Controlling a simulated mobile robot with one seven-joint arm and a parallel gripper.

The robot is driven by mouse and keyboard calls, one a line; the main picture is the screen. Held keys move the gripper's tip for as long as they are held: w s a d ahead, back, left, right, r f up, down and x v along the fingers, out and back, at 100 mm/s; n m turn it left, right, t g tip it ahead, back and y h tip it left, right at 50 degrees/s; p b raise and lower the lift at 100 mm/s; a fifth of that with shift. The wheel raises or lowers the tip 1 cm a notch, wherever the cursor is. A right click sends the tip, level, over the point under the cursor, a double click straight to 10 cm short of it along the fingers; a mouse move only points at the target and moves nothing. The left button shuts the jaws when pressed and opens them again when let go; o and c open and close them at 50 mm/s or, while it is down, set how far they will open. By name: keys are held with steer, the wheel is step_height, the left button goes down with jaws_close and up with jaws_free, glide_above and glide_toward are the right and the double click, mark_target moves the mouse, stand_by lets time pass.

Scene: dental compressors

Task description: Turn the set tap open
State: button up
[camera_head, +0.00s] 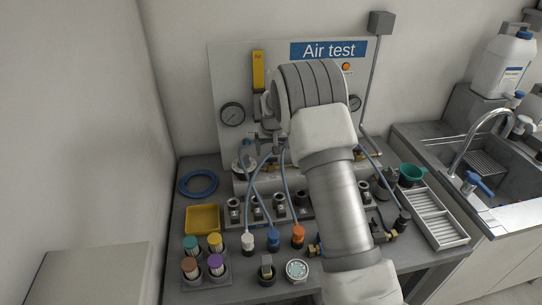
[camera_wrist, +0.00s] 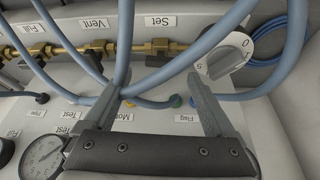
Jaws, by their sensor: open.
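In the wrist view the picture is upside down. The set tap (camera_wrist: 158,59) has a small dark handle on the brass pipe, by the label "Set" (camera_wrist: 160,21). My gripper (camera_wrist: 158,82) is open, with one finger on each side of the tap's place in the picture. The tap appears beyond the fingertips, and I see no contact. Whether the handle lies along or across the pipe is hard to tell.
Blue hoses (camera_wrist: 222,32) cross close to the fingers. The vent tap (camera_wrist: 94,58) and a white dial knob (camera_wrist: 224,52) flank the set tap. A gauge (camera_wrist: 41,157) is near the gripper.

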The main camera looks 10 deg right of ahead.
mark_target(271, 159)
steer(key=shift+x, duration=2.2)
